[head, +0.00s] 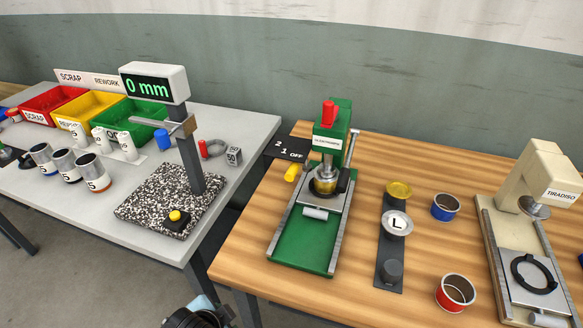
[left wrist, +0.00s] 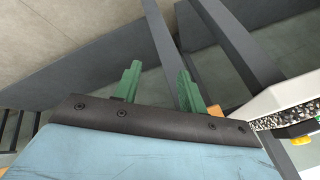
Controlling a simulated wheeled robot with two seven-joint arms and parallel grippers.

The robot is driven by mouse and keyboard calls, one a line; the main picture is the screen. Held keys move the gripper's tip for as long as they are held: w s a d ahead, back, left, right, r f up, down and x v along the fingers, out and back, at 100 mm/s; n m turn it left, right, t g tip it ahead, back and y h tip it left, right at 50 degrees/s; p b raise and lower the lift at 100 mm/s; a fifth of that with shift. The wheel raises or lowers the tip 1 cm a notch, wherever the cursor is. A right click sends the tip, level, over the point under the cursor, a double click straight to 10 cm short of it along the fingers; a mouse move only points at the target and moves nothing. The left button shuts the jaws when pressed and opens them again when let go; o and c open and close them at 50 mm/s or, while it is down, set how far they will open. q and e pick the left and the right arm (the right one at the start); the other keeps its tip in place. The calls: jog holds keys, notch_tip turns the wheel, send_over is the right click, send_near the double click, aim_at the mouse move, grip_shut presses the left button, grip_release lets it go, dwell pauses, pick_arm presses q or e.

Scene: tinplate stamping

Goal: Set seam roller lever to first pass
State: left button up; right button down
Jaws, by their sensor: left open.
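The green seaming machine (head: 325,170) stands on the wooden bench with a red knob on top. A dark plate (head: 286,150) marked 2, 1 and OFF lies at its left. A short yellow handle (head: 292,173) shows just in front of the plate, nearest the OFF mark; I take it to be the seam roller lever. Its pivot is hidden. My left gripper (left wrist: 160,80) is open and empty in the left wrist view, low beside the benches and away from the yellow handle. My right gripper is not in view.
The grey table (head: 240,125) at left holds a height gauge (head: 188,140), cans and colored bins. On the wooden bench (head: 240,250), a dark strip (head: 392,250), a blue can (head: 445,207), a red can (head: 455,293) and a cream machine (head: 545,180) stand right of the green machine.

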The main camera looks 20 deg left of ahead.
pick_arm(q)
jog(key=w+r+m+t, duration=0.1)
jog(key=w+r+m, duration=0.1)
jog(key=r+m, duration=0.1)
jog(key=w+r+m+t+y, duration=0.1)
jog(key=w+r+m+t, duration=0.1)
jog(key=r, duration=0.3)
jog(key=w+r+m+t, duration=0.2)
jog(key=r+m, duration=0.1)
jog(key=r, duration=0.1)
jog(key=shift+w+a+r+m+y, duration=0.2)
jog(key=shift+w+r+m+y, duration=0.1)
jog(key=shift+w+r+y, duration=0.1)
jog(key=w+d+r+m+t+h, duration=0.1)
jog(key=w+d+r+m+t, duration=0.3)
jog(key=m, duration=0.6)
jog(key=m+t+h, duration=0.2)
jog(key=m+t, duration=0.1)
jog(key=m, duration=0.6)
send_near(287, 181)
jog(key=w, duration=1.3)
jog(key=shift+d+f, duration=0.15)
jog(key=shift+c, duration=0.3)
grip_shut()
